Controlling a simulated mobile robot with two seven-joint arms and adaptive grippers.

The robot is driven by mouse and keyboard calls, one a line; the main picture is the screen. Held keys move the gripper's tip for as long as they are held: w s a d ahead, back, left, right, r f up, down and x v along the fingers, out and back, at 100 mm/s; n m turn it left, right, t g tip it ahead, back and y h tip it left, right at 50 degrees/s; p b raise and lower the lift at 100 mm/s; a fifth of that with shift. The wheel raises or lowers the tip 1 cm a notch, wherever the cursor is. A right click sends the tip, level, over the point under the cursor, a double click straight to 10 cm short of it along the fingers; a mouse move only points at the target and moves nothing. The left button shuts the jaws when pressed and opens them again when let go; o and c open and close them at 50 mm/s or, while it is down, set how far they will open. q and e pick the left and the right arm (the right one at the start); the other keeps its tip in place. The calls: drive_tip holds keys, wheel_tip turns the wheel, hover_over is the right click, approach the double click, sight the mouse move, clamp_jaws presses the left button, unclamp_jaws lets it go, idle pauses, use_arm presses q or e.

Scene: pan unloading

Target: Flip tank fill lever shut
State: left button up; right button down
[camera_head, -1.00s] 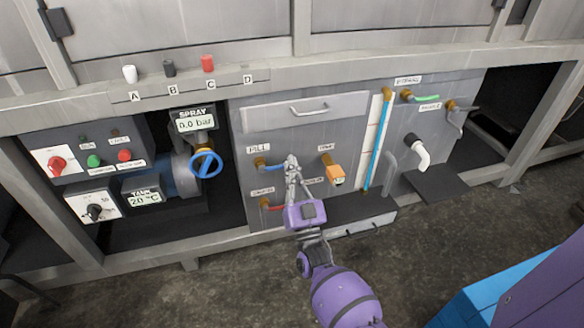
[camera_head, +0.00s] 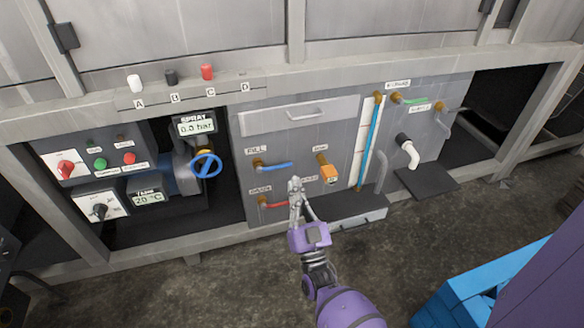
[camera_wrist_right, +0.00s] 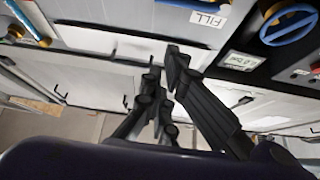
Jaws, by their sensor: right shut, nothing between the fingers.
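The blue fill lever (camera_head: 278,166) sticks out to the right, nearly horizontal, from its brass valve (camera_head: 258,163) below the FILL label (camera_head: 253,150). My right gripper (camera_head: 295,182) is shut and empty. Its tips are just below and slightly right of the lever's free end in the head view, with a visible gap; depth is hard to judge. In the right wrist view the shut fingers (camera_wrist_right: 165,75) show with the FILL label (camera_wrist_right: 207,19) above them. My left gripper is not in view.
A red lever (camera_head: 275,204) sits lower, left of my gripper. An orange-handled valve (camera_head: 328,174) and a blue sight tube (camera_head: 369,145) stand to the right. A blue handwheel (camera_head: 205,164) is on the left.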

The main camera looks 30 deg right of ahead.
drive_tip(key=shift+v, duration=1.1)
drive_tip(key=shift+y, duration=0.3)
